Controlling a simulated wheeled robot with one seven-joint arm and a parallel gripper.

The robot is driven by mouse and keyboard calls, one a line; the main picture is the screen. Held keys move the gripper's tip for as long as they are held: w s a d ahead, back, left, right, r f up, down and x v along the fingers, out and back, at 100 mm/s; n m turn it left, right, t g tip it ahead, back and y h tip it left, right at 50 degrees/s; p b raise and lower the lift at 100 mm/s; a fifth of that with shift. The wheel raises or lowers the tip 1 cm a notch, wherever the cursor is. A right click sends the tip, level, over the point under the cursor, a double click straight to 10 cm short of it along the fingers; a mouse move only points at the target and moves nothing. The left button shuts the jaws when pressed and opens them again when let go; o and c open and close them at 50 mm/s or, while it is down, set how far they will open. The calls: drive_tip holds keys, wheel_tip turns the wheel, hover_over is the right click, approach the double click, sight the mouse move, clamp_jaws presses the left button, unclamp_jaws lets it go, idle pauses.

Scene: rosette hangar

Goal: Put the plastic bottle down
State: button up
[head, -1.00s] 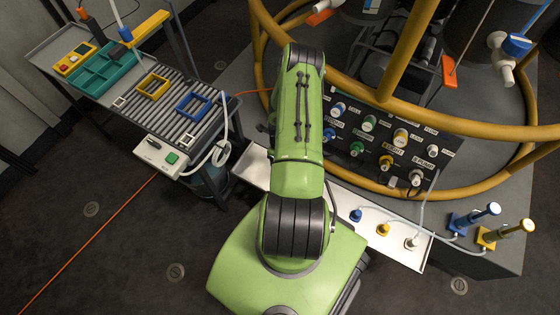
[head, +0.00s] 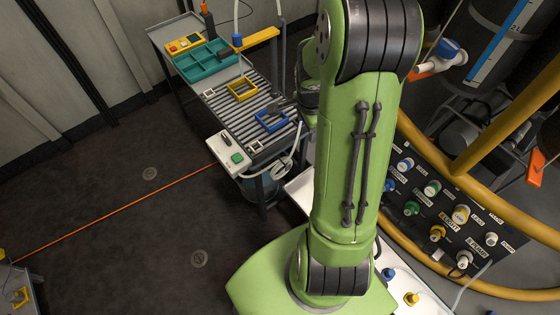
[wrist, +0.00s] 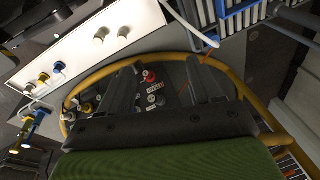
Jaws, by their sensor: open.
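My gripper (wrist: 158,78) shows in the wrist view with its two dark fingers spread apart. Nothing is held between them; the connector panel (wrist: 172,90) shows through the gap. In the head view my arm hides most of the gripper. I cannot pick out a plastic bottle for certain. Two small whitish cylinders stand on the white tray (wrist: 70,50) in the wrist view, a left one (wrist: 99,38) and a right one (wrist: 123,31). I cannot tell whether either is a bottle. Both are apart from my fingers.
A roller trolley (head: 262,135) carries a teal tray (head: 205,62), a yellow frame (head: 242,89) and a blue frame (head: 272,120). Yellow rails (head: 480,148) curve around the connector panel at right. An orange cable (head: 110,217) crosses the open floor at left.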

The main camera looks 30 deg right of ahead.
drive_tip(key=s+a+r+n+t, duration=0.2)
drive_tip(key=s+a+r+n, duration=0.1)
drive_tip(key=a+r+n, duration=0.55)
drive_tip(key=s+a+r+n+t+y, duration=0.1)
drive_tip(key=s+a+r+n+t, duration=0.1)
drive_tip(key=s+a+r+n, duration=0.7)
drive_tip(key=s+a+n, duration=0.1)
drive_tip(key=s+n, duration=0.1)
drive_tip(key=s, duration=0.1)
drive_tip(key=shift+a+y, duration=0.25)
drive_tip(key=shift+y, duration=0.15)
drive_tip(key=shift+s+n, duration=0.1)
drive_tip(key=shift+n, duration=0.15)
wheel_tip(320, 180, up, 13)
drive_tip(key=p, duration=1.2)
drive_tip(key=shift+p, duration=0.35)
drive_tip(key=shift+c, duration=0.4)
